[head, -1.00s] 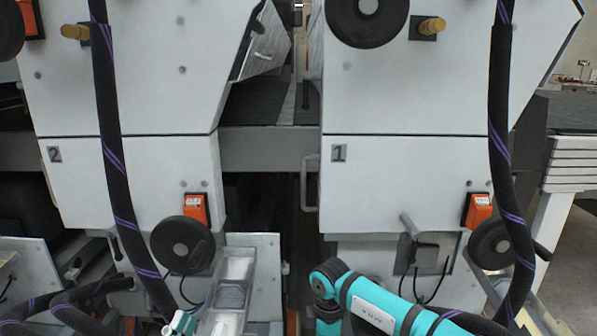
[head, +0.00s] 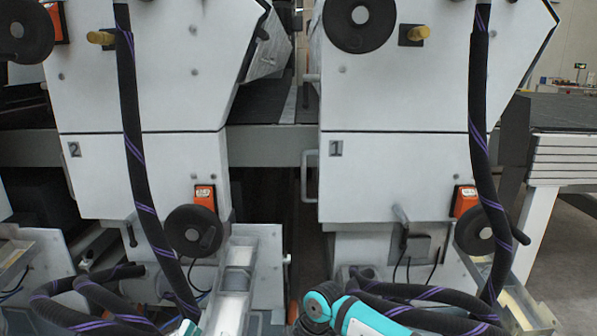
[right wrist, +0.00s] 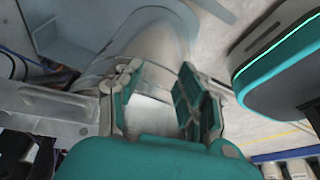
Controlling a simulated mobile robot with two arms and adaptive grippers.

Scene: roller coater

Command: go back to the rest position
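My right arm (head: 350,312) is teal and enters low in the head view, in front of machine unit 1; its gripper is outside that view. In the right wrist view my right gripper (right wrist: 158,103) is open, its two teal fingers apart, with nothing held between them. A large grey rounded surface lies beyond the fingers. A small teal and white piece shows at the bottom edge of the head view, left of the clear tray (head: 236,285). It may be part of my left gripper; its fingers cannot be made out.
Machine units 2 (head: 130,180) and 1 (head: 385,175) stand ahead with a narrow dark gap between them. Black handwheels (head: 193,231) and thick dark hoses (head: 137,160) stick out in front. A grey table (head: 560,150) stands at the right.

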